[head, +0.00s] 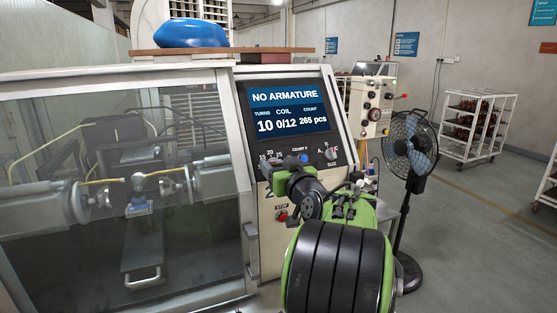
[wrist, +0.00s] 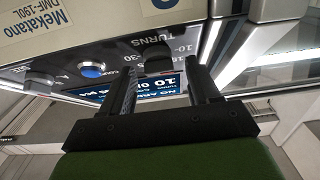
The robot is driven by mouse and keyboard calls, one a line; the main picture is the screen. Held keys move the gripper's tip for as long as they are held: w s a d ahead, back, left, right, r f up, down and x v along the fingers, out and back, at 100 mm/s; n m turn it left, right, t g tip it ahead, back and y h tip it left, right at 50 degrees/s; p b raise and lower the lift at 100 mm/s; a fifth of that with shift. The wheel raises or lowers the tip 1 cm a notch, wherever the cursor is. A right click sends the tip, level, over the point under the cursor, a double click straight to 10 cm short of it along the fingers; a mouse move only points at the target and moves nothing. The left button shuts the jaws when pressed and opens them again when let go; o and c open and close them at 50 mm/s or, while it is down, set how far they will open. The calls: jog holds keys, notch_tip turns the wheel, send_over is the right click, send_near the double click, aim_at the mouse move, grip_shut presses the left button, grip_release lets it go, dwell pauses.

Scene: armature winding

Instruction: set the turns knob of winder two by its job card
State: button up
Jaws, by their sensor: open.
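The winder's screen (head: 288,110) reads NO ARMATURE, turns 10, coil 0/12, count 265 pcs. Below it, my gripper (head: 283,172) covers most of the turns dial, leaving printed numbers such as 20 showing. In the wrist view the panel is upside down. The dark turns knob (wrist: 156,62) is beside the word TURNS, between the two fingertips of my open gripper (wrist: 161,70). I cannot tell whether the fingers touch it, and its pointer is not clear. I cannot make out a job card.
The blue count button (head: 303,158) and the size knob (head: 331,153) are to the right of the turns dial. A red stop button (head: 283,216) is below. A clear guard (head: 120,200) covers the winding area.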

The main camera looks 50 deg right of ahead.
jog(key=shift+w+d, duration=0.15)
jog(key=shift+d, duration=0.05)
jog(key=shift+a, duration=0.1)
jog(key=shift+c, duration=1)
jog(key=c, duration=0.8)
jog(key=shift+c, duration=0.2)
